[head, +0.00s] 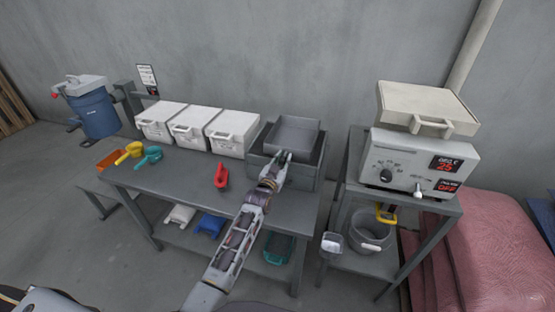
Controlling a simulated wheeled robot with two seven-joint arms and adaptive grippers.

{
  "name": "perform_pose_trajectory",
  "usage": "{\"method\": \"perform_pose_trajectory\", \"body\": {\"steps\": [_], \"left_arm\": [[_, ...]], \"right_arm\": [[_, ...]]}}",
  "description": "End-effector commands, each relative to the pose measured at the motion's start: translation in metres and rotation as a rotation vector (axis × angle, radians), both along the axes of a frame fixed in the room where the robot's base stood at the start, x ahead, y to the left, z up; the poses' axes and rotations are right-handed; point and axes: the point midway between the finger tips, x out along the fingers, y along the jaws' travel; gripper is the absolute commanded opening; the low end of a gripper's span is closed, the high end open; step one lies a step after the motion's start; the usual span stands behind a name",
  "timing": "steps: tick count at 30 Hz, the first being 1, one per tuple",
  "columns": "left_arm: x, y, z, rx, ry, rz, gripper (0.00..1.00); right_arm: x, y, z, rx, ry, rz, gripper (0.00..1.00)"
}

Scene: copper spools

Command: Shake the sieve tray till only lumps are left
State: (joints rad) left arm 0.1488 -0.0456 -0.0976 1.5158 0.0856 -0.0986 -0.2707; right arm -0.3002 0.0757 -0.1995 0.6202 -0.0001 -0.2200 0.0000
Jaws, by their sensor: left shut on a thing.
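The grey sieve tray (293,133) is a shallow square tray at the right end of the workbench. It sits tilted over a darker grey open box (292,172). My left gripper (284,157) is at the tray's near edge and is shut on it. The tray's inside looks plain grey, and I cannot make out any powder or lumps in it. The inside of the box below is mostly hidden by the tray. My right gripper is not in view.
Three white lidded bins (194,128) stand left of the tray. A red scoop (221,175), a yellow scoop (130,152) and a teal scoop (148,158) lie on the bench (190,182). A control box (421,160) stands on the right-hand stand. A blue drum (95,113) is far left.

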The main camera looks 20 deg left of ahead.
Motion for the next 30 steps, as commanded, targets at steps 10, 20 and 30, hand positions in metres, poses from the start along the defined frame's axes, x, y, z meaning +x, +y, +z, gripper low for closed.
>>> {"method": "perform_pose_trajectory", "body": {"steps": [10,20,30], "left_arm": [[0.0,-0.0013,-0.0003,0.001,0.0,0.0,0.27],[0.0,-0.0011,-0.0001,0.001,0.0,0.0,0.49],[-0.0033,-0.0006,-0.0001,0.001,0.0,0.0,0.49]], "right_arm": [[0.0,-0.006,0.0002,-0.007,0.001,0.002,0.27],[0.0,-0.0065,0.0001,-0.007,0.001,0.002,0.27],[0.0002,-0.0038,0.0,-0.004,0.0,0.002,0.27]]}}
